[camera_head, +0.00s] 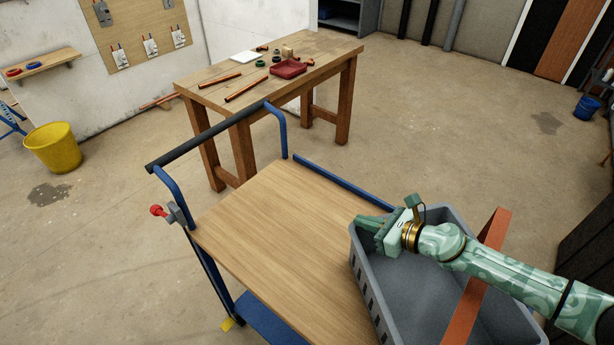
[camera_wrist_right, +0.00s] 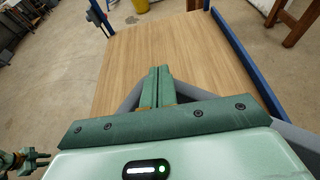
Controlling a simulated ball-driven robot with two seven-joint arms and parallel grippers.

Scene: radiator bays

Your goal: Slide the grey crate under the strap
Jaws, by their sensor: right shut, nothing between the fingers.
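The grey crate (camera_head: 420,290) sits at the right end of the wooden cart deck (camera_head: 280,225). The orange strap (camera_head: 480,275) crosses above its right part; much of the crate lies left of the strap. My right gripper (camera_head: 370,222) is shut and empty at the crate's far left corner, with my arm reaching over the crate. In the right wrist view the shut fingers (camera_wrist_right: 159,72) overlap the crate's rim (camera_wrist_right: 195,92) near that corner; contact is unclear. My left gripper (camera_wrist_right: 38,158) shows small at the lower left of that view, its opening unclear.
The deck left of the crate is bare. The cart has a dark push handle (camera_head: 210,137) at its far left end. Behind it stands a workbench (camera_head: 225,95) with pipes and a red tray (camera_head: 289,68). A yellow bucket (camera_head: 52,150) is on the floor at left.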

